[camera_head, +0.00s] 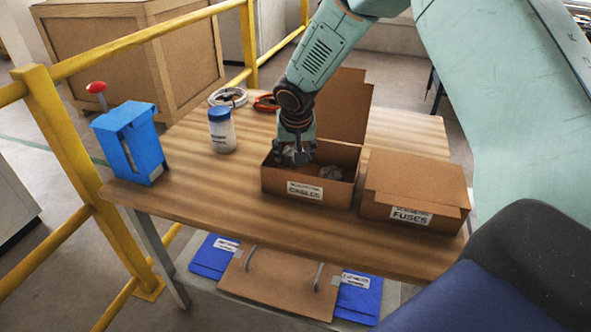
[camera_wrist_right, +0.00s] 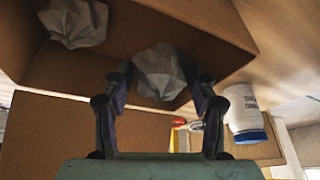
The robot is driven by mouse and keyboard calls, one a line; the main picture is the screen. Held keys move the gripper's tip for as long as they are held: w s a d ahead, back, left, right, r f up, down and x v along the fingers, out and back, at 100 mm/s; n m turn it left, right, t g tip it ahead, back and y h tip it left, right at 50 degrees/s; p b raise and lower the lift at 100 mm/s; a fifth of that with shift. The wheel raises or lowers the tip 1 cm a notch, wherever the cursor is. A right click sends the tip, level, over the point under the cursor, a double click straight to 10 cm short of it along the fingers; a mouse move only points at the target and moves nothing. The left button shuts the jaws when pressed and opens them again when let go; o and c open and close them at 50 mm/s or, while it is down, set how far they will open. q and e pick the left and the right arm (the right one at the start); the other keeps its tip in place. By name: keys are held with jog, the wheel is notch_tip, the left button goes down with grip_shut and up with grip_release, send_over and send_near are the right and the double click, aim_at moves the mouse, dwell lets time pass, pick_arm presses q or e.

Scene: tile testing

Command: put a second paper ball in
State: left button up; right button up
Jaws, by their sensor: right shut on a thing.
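The open cardboard box labelled "CABLES" (camera_head: 268,180) stands on the wooden table with its lid flap (camera_head: 345,105) raised at the back. One crumpled grey paper ball (camera_head: 330,172) lies inside it, and it also shows at the top left of the right wrist view (camera_wrist_right: 75,22). My right gripper (camera_head: 293,153) points down at the left end of the box. It is shut on another paper ball (camera_wrist_right: 160,72), seen between the fingers (camera_wrist_right: 162,85) in the right wrist view. I cannot tell whether this ball touches the box floor. My left gripper is out of view.
A closed box labelled "FUSES" (camera_head: 415,185) stands close on the right. A white jar with a blue lid (camera_head: 222,132), a blue holder with a red knob (camera_head: 128,140), and cable coils (camera_head: 228,97) stand left and behind. The front left tabletop is clear. A yellow railing (camera_head: 75,165) runs along the left.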

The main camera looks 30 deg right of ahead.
aim_at(294, 166)
notch_tip(294, 166, down, 4)
jog(key=shift+s+d+r+b, duration=0.1)
jog(key=shift+s+b, duration=0.05)
jog(key=shift+b, duration=0.45)
jog(key=shift+f, duration=0.2)
jog(key=o, duration=0.3)
jog(key=shift+w, duration=0.2)
jog(key=o, duration=0.5)
jog(key=shift+s+r, duration=0.1)
jog(key=shift+s, duration=0.05)
jog(key=shift+c, duration=0.2)
